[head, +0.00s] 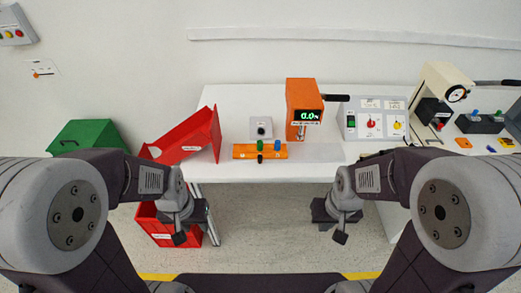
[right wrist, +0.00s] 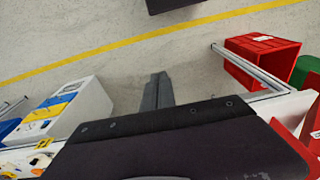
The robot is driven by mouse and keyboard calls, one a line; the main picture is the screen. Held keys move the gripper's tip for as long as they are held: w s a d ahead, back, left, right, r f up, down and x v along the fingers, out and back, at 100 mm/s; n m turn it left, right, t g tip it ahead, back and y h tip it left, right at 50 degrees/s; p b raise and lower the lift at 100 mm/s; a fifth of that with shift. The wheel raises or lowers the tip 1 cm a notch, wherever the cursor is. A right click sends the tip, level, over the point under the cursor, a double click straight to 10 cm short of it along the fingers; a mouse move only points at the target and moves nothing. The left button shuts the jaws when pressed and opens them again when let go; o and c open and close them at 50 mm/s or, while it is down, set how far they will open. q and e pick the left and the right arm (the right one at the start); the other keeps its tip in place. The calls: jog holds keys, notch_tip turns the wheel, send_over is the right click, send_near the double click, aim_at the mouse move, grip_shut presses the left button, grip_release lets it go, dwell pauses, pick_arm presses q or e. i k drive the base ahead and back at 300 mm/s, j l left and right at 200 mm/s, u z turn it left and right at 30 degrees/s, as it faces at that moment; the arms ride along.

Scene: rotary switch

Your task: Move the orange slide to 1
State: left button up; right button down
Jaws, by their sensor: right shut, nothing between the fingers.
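An orange flat bar (head: 240,152) lies on the white table, with a green knob, a blue knob and a black knob on it. It looks like the orange slide; its small labels are too small to read, so I cannot tell its position. My left gripper (head: 180,238) hangs below the table's front edge, left of the bar; its fingers show as a single block. My right gripper (head: 340,238) hangs in front of the table, right of the bar. In the right wrist view its fingers (right wrist: 158,90) are together and empty above the floor. Both grippers are away from the bar.
Behind the bar stand a grey box with a black knob (head: 261,128) and an orange display unit (head: 303,97). A red tray (head: 185,140) is at left, a switch panel (head: 372,120) and machine (head: 440,95) at right. A red crate (head: 160,226) stands on the floor.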

aim_at(240, 151)
jog(key=i+u, duration=0.15)
jog(key=u, duration=0.2)
jog(key=i+u, duration=0.1)
jog(key=u, duration=0.25)
jog(key=i+l+u, duration=0.1)
jog(key=u, duration=0.25)
